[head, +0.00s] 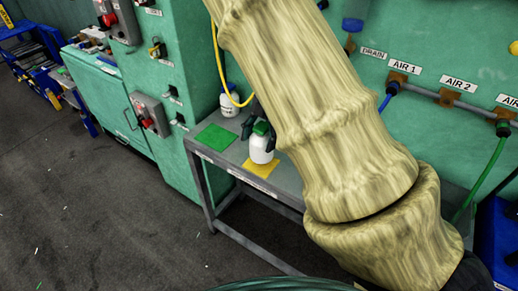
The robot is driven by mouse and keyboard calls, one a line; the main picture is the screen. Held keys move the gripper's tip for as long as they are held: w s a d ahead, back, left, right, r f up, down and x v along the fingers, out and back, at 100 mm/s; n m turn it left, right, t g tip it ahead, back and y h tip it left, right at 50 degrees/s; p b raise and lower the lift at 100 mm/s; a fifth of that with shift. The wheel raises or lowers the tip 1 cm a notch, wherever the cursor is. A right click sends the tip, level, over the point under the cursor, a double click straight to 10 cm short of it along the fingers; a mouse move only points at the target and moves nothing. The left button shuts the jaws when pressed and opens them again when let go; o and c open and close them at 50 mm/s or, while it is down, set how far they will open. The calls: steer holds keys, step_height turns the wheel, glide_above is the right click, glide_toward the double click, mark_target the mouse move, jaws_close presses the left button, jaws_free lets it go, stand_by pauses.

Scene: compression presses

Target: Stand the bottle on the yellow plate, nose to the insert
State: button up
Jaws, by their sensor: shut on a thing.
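A white bottle (262,151) with a green top stands upright at the yellow plate (261,168) on a small grey metal table. The yellow plate shows in front of and beside the bottle's base. I cannot tell whether the base touches the plate or hangs just above it. My gripper (262,130) has its dark fingers around the bottle's green top and is shut on it. My arm covers the gripper's right side. Which way the bottle's nose points is too small to tell, and I cannot make out the insert.
A green plate (215,137) lies bare on the table (235,162), left of the yellow one. A second white bottle (228,104) stands behind it near a yellow hose (219,65). Green machines rise behind. Dark floor is open at left.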

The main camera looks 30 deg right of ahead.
steer(key=shift+f+b, duration=1.85)
steer(key=shift+b, duration=0.15)
steer(key=shift+a, duration=0.1)
steer(key=o, duration=1.3)
steer(key=v, duration=1.2)
steer(key=shift+r+b, duration=0.1)
steer(key=shift+b, duration=0.25)
